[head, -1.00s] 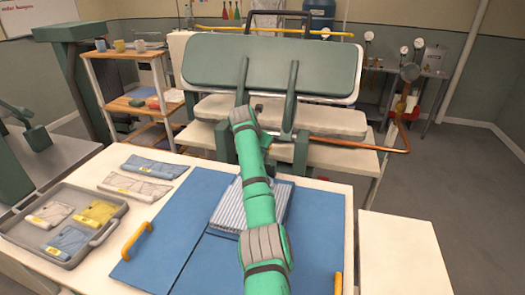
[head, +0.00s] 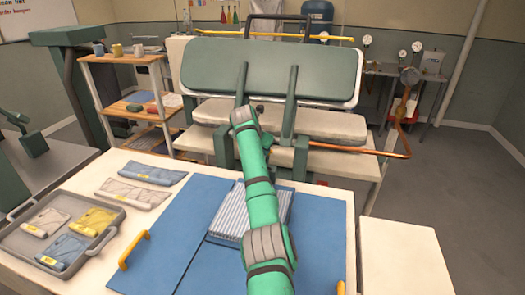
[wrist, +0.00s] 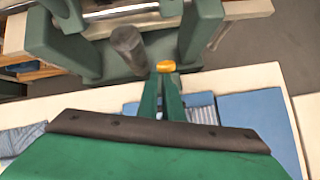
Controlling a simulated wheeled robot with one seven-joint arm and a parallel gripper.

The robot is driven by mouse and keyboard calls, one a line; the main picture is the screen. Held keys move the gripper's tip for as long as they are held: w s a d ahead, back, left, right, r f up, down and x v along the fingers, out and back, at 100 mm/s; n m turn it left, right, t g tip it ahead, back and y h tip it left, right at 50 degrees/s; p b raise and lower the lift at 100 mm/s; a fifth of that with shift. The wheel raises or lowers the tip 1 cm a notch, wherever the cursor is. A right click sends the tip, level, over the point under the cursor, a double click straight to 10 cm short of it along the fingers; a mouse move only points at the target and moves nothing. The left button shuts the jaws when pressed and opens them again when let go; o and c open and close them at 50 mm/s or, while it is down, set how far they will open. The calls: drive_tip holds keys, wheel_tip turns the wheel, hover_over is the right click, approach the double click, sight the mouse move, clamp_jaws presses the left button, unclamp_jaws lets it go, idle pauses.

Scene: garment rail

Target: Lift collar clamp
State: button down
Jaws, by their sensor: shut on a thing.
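The collar clamp appears to be the press with a padded green upper plate (head: 275,68), tilted up above a pale padded bed (head: 330,128). In the wrist view, my gripper (wrist: 167,80) has its two green fingers close together, closed on a small orange piece (wrist: 166,66) at their tips. I cannot tell whether this piece is part of the clamp. A dark rounded post (wrist: 130,45) and a green bracket (wrist: 200,35) stand just beyond the fingers. In the head view my fingertips are hidden behind my arm, near the front of the press.
A white table holds blue boards (head: 175,232), a striped folded cloth (head: 228,220) and a grey tray (head: 97,243) with folded garments. A copper rod (head: 365,151) sticks out right of the press. A shelf trolley (head: 125,103) stands left. Floor is open at the right.

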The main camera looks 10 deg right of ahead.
drive_tip(key=shift+w+d+r, duration=0.15)
drive_tip(key=shift+d+r, duration=0.4)
drive_tip(key=s+a, duration=0.1)
drive_tip(key=s+a+f, duration=0.1)
drive_tip(key=a, duration=0.1)
drive_tip(key=shift+s+a, duration=0.15)
drive_tip(key=shift+s, duration=0.05)
wheel_tip(320, 180, up, 9)
drive_tip(key=s+a, duration=0.2)
drive_tip(key=shift+s+a+r, duration=0.2)
drive_tip(key=shift+s+a, duration=0.1)
drive_tip(key=shift+a, duration=0.05)
